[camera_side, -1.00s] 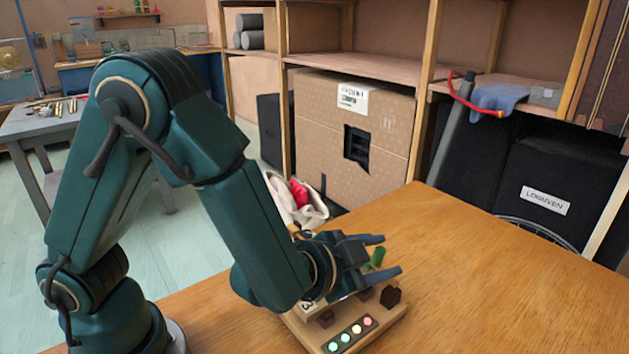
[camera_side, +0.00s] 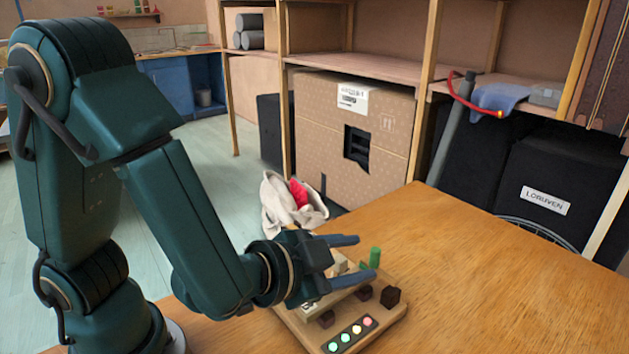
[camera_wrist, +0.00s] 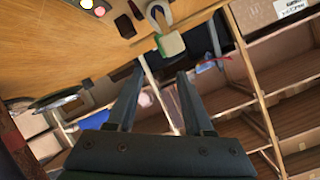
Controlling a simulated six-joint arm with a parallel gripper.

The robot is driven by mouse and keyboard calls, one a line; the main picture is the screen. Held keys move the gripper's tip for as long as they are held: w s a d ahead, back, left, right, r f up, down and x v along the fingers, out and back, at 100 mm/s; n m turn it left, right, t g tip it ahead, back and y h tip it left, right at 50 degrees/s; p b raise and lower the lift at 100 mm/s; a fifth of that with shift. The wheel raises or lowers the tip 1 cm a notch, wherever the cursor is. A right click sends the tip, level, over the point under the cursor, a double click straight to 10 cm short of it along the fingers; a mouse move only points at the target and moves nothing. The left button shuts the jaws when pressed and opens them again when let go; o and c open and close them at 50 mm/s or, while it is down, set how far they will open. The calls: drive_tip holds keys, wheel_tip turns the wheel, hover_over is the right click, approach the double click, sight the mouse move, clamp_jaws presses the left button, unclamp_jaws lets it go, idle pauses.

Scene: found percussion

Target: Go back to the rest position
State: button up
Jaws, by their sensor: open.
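My gripper (camera_side: 358,258) is open and empty in the side view, at the left part of a wooden board on the table. Its two dark fingers point right, and its lower finger overlaps the board in the picture. In the wrist view my gripper (camera_wrist: 160,72) also shows open, with nothing between the fingers. The wooden board (camera_side: 393,324) carries a dark block (camera_side: 390,296) and a strip of coloured lights (camera_side: 350,335). My wrist hides part of the board.
The wooden table (camera_side: 470,270) is clear to the right of the board. A cardboard box (camera_side: 375,130) stands in shelving behind it. A cloth bag with something red (camera_side: 298,192) lies beyond the table edge. A dark speaker-like case (camera_side: 545,190) stands at the right.

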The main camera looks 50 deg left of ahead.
drive_tip(key=shift+a, duration=0.1)
drive_tip(key=w+a+r+n+y, duration=0.1)
drive_tip(key=a+r+n+y, duration=0.3)
drive_tip(key=a, duration=0.3)
drive_tip(key=s+a+r+n+g+y, duration=0.1)
drive_tip(key=s+a+n+g+y, duration=0.1)
drive_tip(key=s+a+n, duration=0.3)
drive_tip(key=s+a+n+g+y, duration=0.2)
drive_tip(key=a+n+g, duration=0.1)
drive_tip(key=a, duration=0.3)
drive_tip(key=s+d+f+n+g+h, duration=0.1)
drive_tip(key=s+g, duration=0.1)
drive_tip(key=s, duration=0.2)
drive_tip(key=s+d+f+g+h, duration=0.1)
drive_tip(key=s+g+h, duration=0.1)
drive_tip(key=s, duration=0.2)
drive_tip(key=d+r+m+t+h, duration=0.1)
drive_tip(key=d+m+h, duration=0.4)
drive_tip(key=d, duration=0.4)
drive_tip(key=shift+w+d+r+m, duration=0.2)
drive_tip(key=shift+d+r+m, duration=0.15)
drive_tip(key=shift+m, duration=0.35)
